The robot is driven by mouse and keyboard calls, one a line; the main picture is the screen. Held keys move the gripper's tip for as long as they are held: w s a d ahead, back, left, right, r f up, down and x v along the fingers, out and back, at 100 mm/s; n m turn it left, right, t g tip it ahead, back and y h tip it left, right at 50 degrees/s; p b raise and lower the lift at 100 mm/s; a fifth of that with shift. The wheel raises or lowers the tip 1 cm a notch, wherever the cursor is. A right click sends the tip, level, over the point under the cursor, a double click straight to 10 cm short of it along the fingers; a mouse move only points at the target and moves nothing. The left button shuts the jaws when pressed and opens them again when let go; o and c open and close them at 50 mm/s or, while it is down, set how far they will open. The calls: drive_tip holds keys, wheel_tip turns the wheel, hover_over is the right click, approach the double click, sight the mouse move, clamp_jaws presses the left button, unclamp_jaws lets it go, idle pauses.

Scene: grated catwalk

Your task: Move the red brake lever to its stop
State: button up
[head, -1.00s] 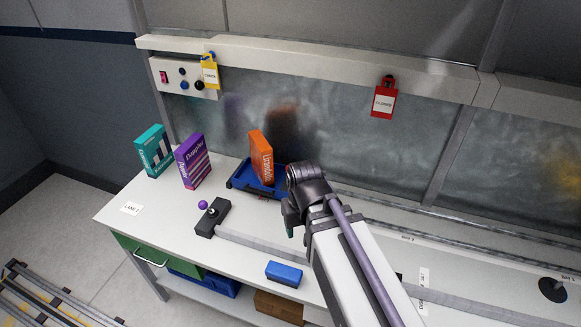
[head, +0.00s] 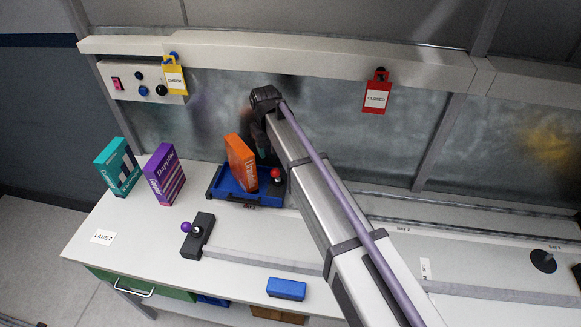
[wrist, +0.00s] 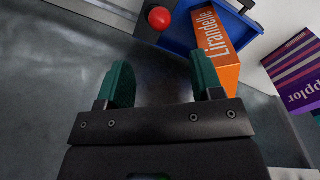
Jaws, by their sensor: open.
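The red ball knob (head: 275,174) of the brake lever stands at the right end of a blue tray (head: 214,184), on a dark mount beside my arm. It also shows in the wrist view (wrist: 159,18), at the top edge, beyond my fingertips. My gripper (wrist: 163,75) is open, with its two green fingers apart and nothing between them. The knob is ahead of the gap and apart from both fingers. In the head view my arm mostly hides the gripper. The lever's shaft is hard to make out.
An orange box (head: 240,161) stands tilted in the tray, close to the knob. Purple (head: 165,175) and teal (head: 117,167) boxes stand left. A purple-knobbed black block (head: 198,236) and a blue block (head: 286,289) are in front. The metal back panel is close behind.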

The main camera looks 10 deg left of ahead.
sight(275, 169)
drive_tip(key=f+b, duration=1)
drive_tip(key=f, duration=0.1)
drive_tip(key=shift+w+d, duration=0.2)
drive_tip(key=shift+w, duration=0.05)
drive_tip(key=shift+r, duration=0.15)
